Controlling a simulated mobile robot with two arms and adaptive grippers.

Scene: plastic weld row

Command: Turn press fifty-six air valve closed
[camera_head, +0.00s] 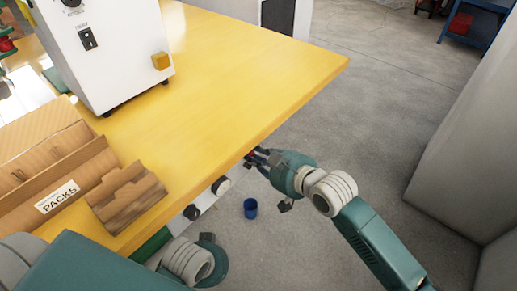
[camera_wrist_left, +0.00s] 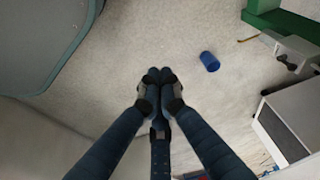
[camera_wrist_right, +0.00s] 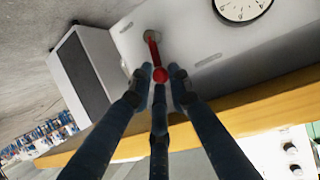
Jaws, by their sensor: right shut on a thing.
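The air valve's red lever (camera_wrist_right: 153,48) shows in the right wrist view, standing out from a pale panel (camera_wrist_right: 185,30) and ending in a round red knob (camera_wrist_right: 160,75). My right gripper (camera_wrist_right: 158,82) is shut on the knob, one fingertip on each side. In the head view my right gripper (camera_head: 256,157) is at the yellow bench's edge; the valve is hidden there. My left gripper (camera_wrist_left: 159,76) is shut with its fingertips together and nothing between them, above the floor. Its fingers are hidden in the head view.
A round gauge (camera_wrist_right: 242,6) sits on the panel near the lever. The yellow bench (camera_head: 225,75) carries a white machine (camera_head: 110,45) and a cardboard PACKS box (camera_head: 55,165). A grey block (camera_head: 465,140) bounds the right side.

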